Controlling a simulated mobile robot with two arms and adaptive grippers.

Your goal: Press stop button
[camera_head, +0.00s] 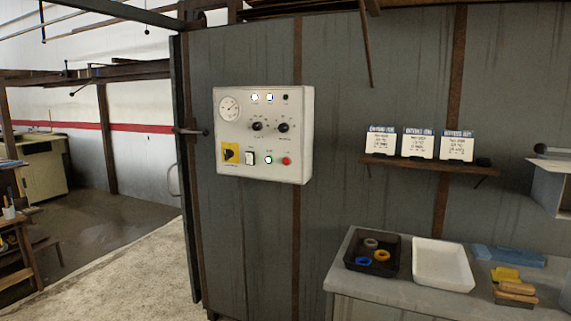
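A white control panel (264,134) is mounted on the grey metal wall. Its small round red button (287,161) sits at the lower right of the panel face; its label is too small to read. To its left is a lit, whitish-green round button (268,160), then a white rocker switch (249,158) and a black rotary switch on a yellow plate (231,153). Two black knobs, a round gauge (229,109) and small lamps are above. Neither of my grippers shows in the head view.
A grey bench (352,281) at the lower right holds a black tray (358,260) with rings, a white tray (441,286), and yellow and blue items. A rusty shelf (428,168) with three cards is above it. Open floor lies at left.

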